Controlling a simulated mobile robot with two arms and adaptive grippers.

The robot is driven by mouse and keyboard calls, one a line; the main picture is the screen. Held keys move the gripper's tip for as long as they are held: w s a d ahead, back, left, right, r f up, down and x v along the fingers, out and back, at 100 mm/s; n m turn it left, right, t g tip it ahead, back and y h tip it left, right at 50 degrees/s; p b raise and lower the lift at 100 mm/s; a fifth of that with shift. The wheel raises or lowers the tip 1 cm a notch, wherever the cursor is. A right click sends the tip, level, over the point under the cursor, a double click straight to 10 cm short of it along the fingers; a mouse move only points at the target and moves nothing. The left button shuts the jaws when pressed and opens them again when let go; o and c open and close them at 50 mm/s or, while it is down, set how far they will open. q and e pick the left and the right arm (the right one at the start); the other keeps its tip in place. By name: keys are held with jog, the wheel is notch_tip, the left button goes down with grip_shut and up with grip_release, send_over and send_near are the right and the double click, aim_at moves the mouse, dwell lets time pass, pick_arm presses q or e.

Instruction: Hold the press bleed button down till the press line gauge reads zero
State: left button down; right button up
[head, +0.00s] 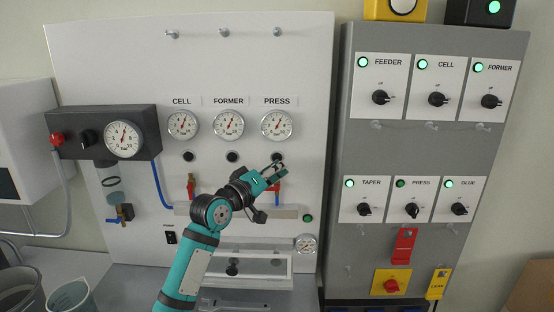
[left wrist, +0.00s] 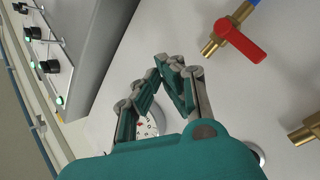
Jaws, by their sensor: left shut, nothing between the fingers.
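The press line gauge (head: 277,125) is a round white dial under the PRESS label on the white panel. Its needle is too small to read exactly. The press bleed button (head: 277,157) is a small black knob below that gauge, partly covered by my fingertips. My left gripper (head: 277,172) is shut and empty, with its fingertips at or just below the button. I cannot tell whether they touch it. In the left wrist view my left gripper (left wrist: 172,62) shows its fingers drawn together, and no button is visible there. My right gripper is in neither view.
The CELL gauge (head: 183,125) and FORMER gauge (head: 228,125) hang to the left, with black buttons below. A red valve handle (left wrist: 241,40) is near my fingers. The grey switch cabinet (head: 337,150) stands to the right. A small gauge (head: 306,243) sits low on the panel.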

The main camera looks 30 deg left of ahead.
pick_arm(q)
jog(key=shift+w, duration=0.1)
jog(key=shift+w+a, duration=0.25)
jog(key=shift+w, duration=0.05)
jog(key=shift+w+a, duration=0.2)
jog(key=shift+w, duration=0.1)
dwell(0.7)
jog(key=shift+s+d, duration=0.1)
dwell(3.6)
jog(key=shift+s+d+p, duration=0.35)
jog(key=shift+s+p, duration=0.2)
jog(key=shift+s, duration=0.05)
jog(key=shift+s+d+p, duration=0.4)
jog(key=shift+s+d, duration=0.05)
jog(key=shift+s, duration=0.25)
jog(key=shift+s+d+p, duration=0.35)
jog(key=shift+s+d, duration=0.05)
jog(key=shift+s, duration=0.3)
jog(key=shift+s+d+p, duration=0.4)
jog(key=shift+s+d, duration=0.05)
jog(key=shift+s, duration=0.25)
